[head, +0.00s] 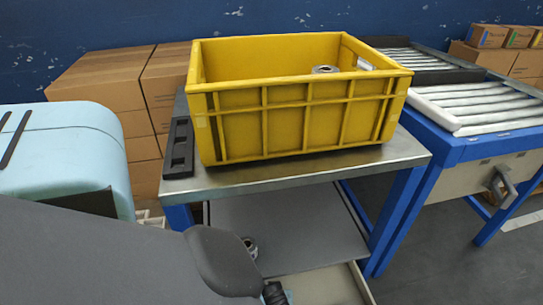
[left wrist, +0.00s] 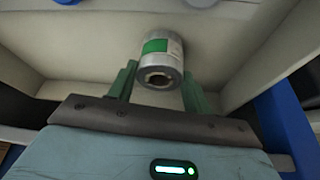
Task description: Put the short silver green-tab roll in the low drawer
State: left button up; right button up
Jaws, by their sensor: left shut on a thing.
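The short silver roll with a green tab (left wrist: 160,58) is between the green fingers of my left gripper (left wrist: 162,88) in the left wrist view. My left gripper is shut on it. The roll is within the pale walls of the low drawer (left wrist: 225,60); I cannot tell whether it touches the drawer floor. In the head view the open drawer (head: 325,288) shows under the table at the bottom. My dark left arm covers part of it, and the held roll is not clearly visible there. My right gripper is in neither view.
A yellow crate (head: 300,120) with a silver roll (head: 325,69) inside stands on the metal table (head: 400,150). A blue table leg (left wrist: 288,125) stands beside the drawer. A roller conveyor (head: 480,105) is at right.

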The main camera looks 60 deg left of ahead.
pick_arm(q)
jog(key=shift+r, duration=0.1)
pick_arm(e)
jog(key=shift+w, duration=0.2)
pick_arm(q)
jog(key=shift+f, duration=0.3)
jog(key=o, duration=0.8)
jog(key=shift+o, duration=1.3)
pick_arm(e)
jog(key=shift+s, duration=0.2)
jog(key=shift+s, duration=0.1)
pick_arm(q)
jog(key=shift+r, duration=0.15)
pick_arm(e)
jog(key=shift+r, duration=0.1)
pick_arm(q)
jog(key=shift+r, duration=0.3)
jog(key=p+v, duration=0.6)
jog(key=v, duration=0.5)
jog(key=shift+d+r, duration=0.2)
jog(key=shift+r, duration=0.1)
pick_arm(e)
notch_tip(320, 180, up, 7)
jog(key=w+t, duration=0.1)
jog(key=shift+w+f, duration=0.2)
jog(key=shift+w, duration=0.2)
